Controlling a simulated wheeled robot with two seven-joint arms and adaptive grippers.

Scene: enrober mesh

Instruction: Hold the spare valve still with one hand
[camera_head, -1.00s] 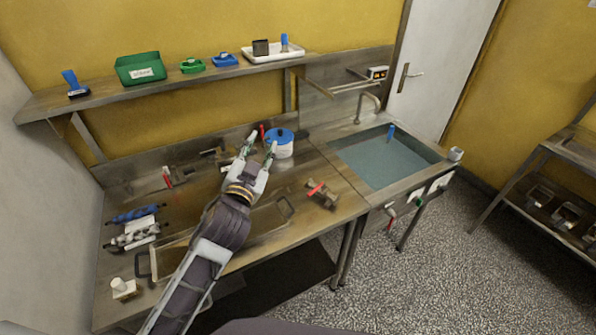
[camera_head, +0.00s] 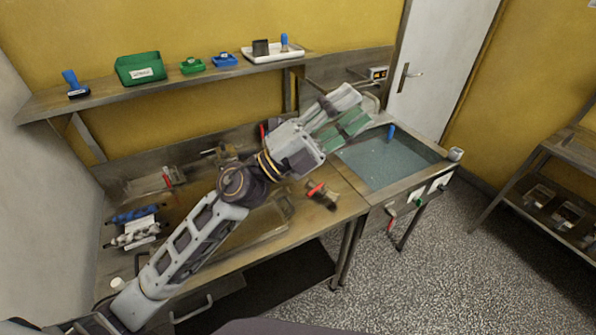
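A brass-coloured valve with a red handle (camera_head: 321,194) lies on the steel worktop near its front right; I take it to be the spare valve. My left gripper (camera_head: 354,112) is raised above the back right of the worktop and the near edge of the sink, behind the valve and apart from it. Its green-padded fingers look spread, with nothing seen between them. My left forearm and wrist cross the worktop and hide part of it. My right gripper is not in view.
Another red-handled fitting (camera_head: 168,178) stands at the back left. Blue and grey rollers (camera_head: 133,217) lie at the left. A water-filled sink (camera_head: 385,165) adjoins the worktop. A shelf (camera_head: 200,80) above holds a green bin (camera_head: 139,68) and small items.

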